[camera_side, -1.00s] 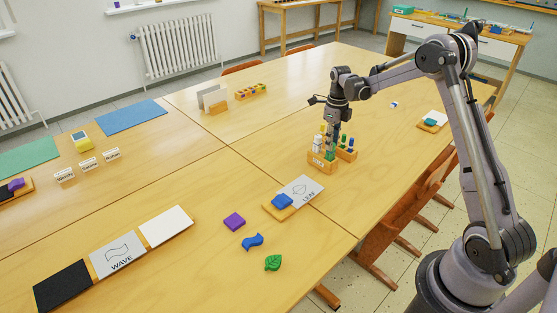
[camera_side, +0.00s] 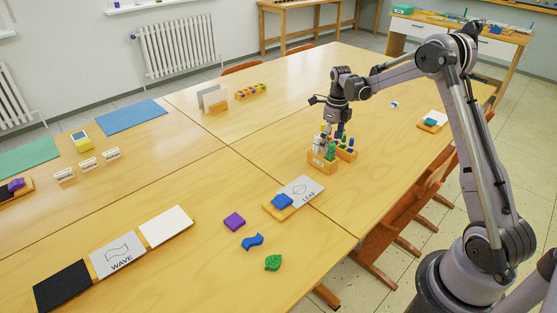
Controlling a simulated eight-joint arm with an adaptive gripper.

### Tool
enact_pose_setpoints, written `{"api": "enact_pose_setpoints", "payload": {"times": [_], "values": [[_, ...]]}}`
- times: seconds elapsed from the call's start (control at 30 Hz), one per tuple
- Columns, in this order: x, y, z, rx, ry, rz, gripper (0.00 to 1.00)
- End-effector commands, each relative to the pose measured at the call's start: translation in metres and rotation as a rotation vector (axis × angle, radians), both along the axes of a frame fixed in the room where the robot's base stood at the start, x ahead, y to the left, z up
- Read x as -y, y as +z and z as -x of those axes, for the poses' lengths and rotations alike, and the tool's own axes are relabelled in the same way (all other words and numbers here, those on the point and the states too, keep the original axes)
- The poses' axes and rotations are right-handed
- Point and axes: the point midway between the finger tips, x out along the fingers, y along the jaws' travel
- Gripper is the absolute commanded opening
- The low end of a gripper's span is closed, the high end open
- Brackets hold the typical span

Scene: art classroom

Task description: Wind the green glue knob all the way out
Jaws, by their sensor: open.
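A green glue stick with its knob (camera_side: 330,152) stands in the front of a small wooden holder (camera_side: 323,166) with a white label, right of the table's middle. White sticks (camera_side: 317,144) stand beside it to the left. My gripper (camera_side: 332,131) points down over the holder, open, with its fingertips close to the stick tops. The fingers are small and partly lost among the sticks, so I cannot tell whether they touch the green one. How far the knob is wound does not show.
A second wooden holder (camera_side: 347,154) with blue and green sticks stands just behind to the right. The LEAF card (camera_side: 301,189) with a blue block (camera_side: 282,201) lies in front. A purple block (camera_side: 234,221), a blue wave (camera_side: 252,242) and a green leaf (camera_side: 273,263) lie nearer.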

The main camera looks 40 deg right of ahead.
Motion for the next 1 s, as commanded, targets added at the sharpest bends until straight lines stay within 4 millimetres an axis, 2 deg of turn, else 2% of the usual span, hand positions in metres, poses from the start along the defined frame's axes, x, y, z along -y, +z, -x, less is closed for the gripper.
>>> {"api": "enact_pose_setpoints", "payload": {"times": [0.27,0.37,1.0], "values": [[0.0,0.0,0.0,0.0,0.006,0.0,0.85],[0.0,0.0,0.0,0.0,0.06,0.0,0.85],[0.0,0.0,0.0,0.0,0.778,0.0,0.85]]}}
